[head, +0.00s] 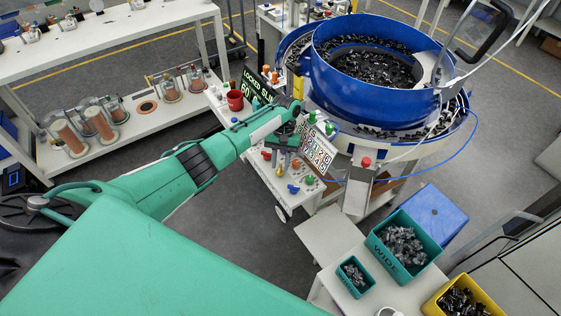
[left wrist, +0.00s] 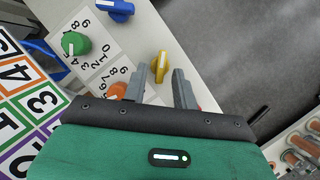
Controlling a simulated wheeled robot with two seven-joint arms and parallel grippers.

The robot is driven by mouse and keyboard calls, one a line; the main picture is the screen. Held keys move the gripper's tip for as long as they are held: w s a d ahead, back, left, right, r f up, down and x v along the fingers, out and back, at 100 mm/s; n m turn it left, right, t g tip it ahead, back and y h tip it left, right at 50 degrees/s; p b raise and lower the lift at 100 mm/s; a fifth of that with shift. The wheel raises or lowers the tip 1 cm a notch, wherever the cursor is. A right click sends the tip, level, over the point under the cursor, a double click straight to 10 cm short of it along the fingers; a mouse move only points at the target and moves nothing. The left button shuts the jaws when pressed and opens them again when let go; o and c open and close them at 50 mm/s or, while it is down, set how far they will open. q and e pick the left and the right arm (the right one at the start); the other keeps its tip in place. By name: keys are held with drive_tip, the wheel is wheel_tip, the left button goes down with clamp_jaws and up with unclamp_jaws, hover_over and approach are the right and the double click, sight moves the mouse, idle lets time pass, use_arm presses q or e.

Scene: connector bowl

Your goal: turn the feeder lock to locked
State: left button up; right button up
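A control panel (left wrist: 190,35) with several coloured knobs lies under my left gripper. A yellow knob (left wrist: 160,62) shows just past and between the fingertips; I cannot tell whether they touch it. A blue knob (left wrist: 116,9), a green knob (left wrist: 75,43) and an orange knob (left wrist: 117,91) also show, the last two with number dials. No label shows which knob is the feeder lock. My left gripper (left wrist: 160,75) is open, fingers apart; in the head view (head: 286,150) it hangs over the panel. A dark display (head: 258,86) shows green text starting "LOCKED". My right gripper is out of view.
A blue bowl feeder (head: 340,85) full of small dark parts stands behind the panel. A red mug (head: 235,100) is near the display. A teal bin (head: 377,257) and a yellow bin (head: 432,308) stand at lower right. A coloured number board (head: 318,150) borders the knobs.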

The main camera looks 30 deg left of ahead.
use_arm(q)
drive_tip(key=shift+r, duration=0.1)
drive_tip(key=shift+w+r, duration=0.2)
drive_tip(key=shift+r, duration=0.1)
drive_tip(key=b+v, duration=0.3)
drive_tip(key=v, duration=1)
drive_tip(key=shift+a+f, duration=0.1)
